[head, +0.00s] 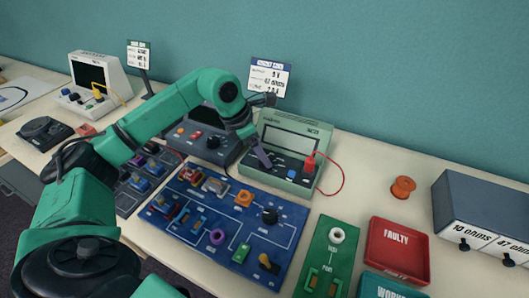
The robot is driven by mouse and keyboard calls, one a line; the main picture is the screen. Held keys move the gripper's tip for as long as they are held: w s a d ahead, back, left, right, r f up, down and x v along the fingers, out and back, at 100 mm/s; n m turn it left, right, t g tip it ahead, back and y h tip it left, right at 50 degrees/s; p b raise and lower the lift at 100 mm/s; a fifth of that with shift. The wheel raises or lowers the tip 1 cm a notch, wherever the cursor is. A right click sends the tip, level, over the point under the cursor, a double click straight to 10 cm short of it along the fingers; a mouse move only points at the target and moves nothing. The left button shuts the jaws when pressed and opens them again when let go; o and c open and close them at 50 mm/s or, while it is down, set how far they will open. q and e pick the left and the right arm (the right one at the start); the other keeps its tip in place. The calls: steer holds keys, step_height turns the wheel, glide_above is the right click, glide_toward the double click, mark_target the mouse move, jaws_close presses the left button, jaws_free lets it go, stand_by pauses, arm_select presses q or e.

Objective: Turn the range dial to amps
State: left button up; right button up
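A grey-green bench meter (292,146) with a blank-looking display stands near the back of the table. A red plug (310,162) with a red lead is in the panel's right side. My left gripper (263,156) reaches in from the left, pointing down at the left part of the meter's panel, left of the dial. Its fingers overlap in this view, so its opening is unclear, as is any contact. My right gripper is out of view.
A blue circuit board (246,225) with several parts lies in front of the meter. A grey power unit (208,133) stands to its left, with a sign (268,77) behind. Red "FAULTY" tray (397,250), orange spool (403,187) and grey drawer box (485,215) are right.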

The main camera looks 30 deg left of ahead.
arm_select(q)
steer(key=shift+x, duration=0.75)
steer(key=shift+d+f, duration=0.1)
steer(key=shift+f, duration=0.35)
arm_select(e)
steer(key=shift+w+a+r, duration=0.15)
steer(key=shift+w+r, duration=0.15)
arm_select(q)
steer(key=shift+w, duration=0.1)
jaws_close()
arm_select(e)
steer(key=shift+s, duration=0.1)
